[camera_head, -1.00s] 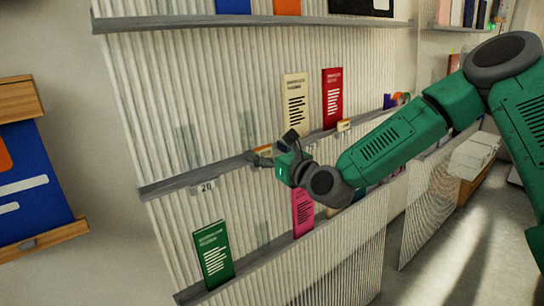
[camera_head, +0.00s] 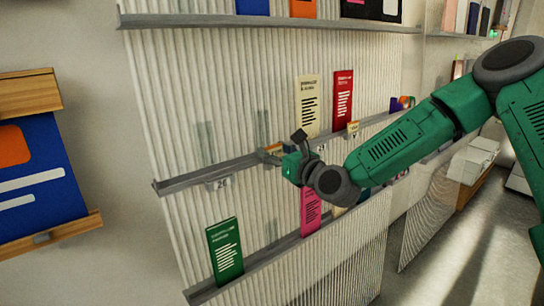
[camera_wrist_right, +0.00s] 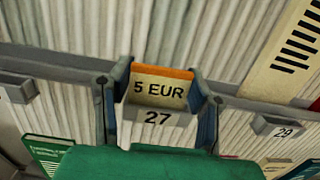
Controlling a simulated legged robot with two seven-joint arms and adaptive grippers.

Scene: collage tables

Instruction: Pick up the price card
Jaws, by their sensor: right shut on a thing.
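The price card (camera_wrist_right: 159,89) shows in the right wrist view as a cream card with an orange top edge, reading "5 EUR". It is at the grey shelf edge, just above a label (camera_wrist_right: 157,118) reading "27". My right gripper (camera_wrist_right: 158,82) has its fingers on both sides of the card and is shut on it. In the head view my right gripper (camera_head: 273,152) is at the middle shelf, where the card is mostly hidden. My left gripper is not in view.
The middle shelf (camera_head: 200,178) holds a cream booklet (camera_head: 307,105) and a red booklet (camera_head: 342,98) right of the gripper. A green booklet (camera_head: 225,250) and a pink booklet (camera_head: 310,212) stand on the lower shelf. A blue poster (camera_head: 40,180) hangs at left.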

